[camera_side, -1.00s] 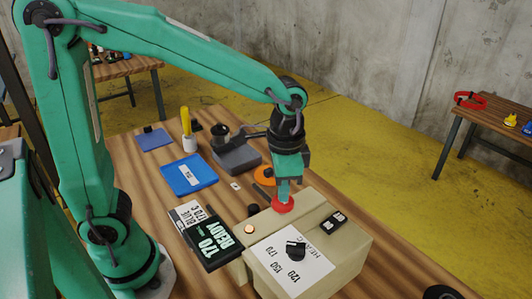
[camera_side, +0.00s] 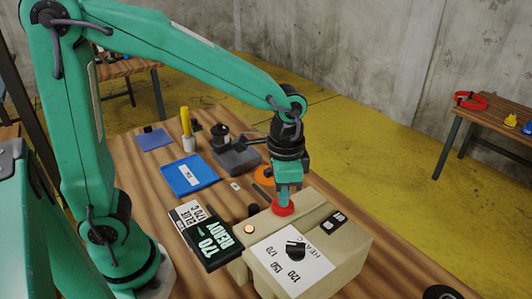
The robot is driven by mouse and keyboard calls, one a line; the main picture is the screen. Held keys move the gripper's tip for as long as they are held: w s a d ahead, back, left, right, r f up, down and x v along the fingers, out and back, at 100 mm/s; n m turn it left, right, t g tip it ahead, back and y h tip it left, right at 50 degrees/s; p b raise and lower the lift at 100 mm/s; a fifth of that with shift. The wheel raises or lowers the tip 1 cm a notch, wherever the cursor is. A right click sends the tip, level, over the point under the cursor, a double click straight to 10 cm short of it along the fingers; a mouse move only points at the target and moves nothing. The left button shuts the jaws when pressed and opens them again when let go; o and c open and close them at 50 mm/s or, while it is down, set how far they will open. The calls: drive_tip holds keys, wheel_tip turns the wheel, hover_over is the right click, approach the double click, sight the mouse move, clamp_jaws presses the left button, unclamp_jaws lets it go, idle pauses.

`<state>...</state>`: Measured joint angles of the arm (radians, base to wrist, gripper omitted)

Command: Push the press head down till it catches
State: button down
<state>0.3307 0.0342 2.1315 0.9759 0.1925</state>
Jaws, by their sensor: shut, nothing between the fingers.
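The press is a beige box-shaped machine (camera_side: 345,262) with a white dial plate (camera_side: 290,262) marked with temperatures and a black knob. A red round cap (camera_side: 284,209) sits at the back part of its top, and I take it to be the press head. My gripper (camera_side: 283,199) is shut and empty, pointing down with its tips at the top of the red cap. The tips look to be touching it. The gripper hides part of the cap, and I cannot tell whether it has caught.
A blue tray (camera_side: 189,175), a grey device (camera_side: 237,160), an orange ring (camera_side: 265,175) and a white cup with a yellow tool (camera_side: 188,142) stand behind. A black switch block (camera_side: 334,222) is on the press's right.

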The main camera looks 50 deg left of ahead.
drive_tip(key=shift+f, duration=0.2)
drive_tip(key=shift+r, duration=3.1)
drive_tip(key=shift+s+a+r, duration=0.25)
drive_tip(key=shift+a+r, duration=0.05)
drive_tip(key=shift+a, duration=0.15)
drive_tip(key=s+a+r+n+t, duration=0.2)
drive_tip(key=s+a+n+t, duration=0.3)
drive_tip(key=s+a, duration=0.4)
drive_tip(key=shift+a+r+n+t, duration=0.2)
drive_tip(key=shift+a+n+t, duration=0.1)
drive_tip(key=shift+a+n, duration=0.25)
idle(1.3)
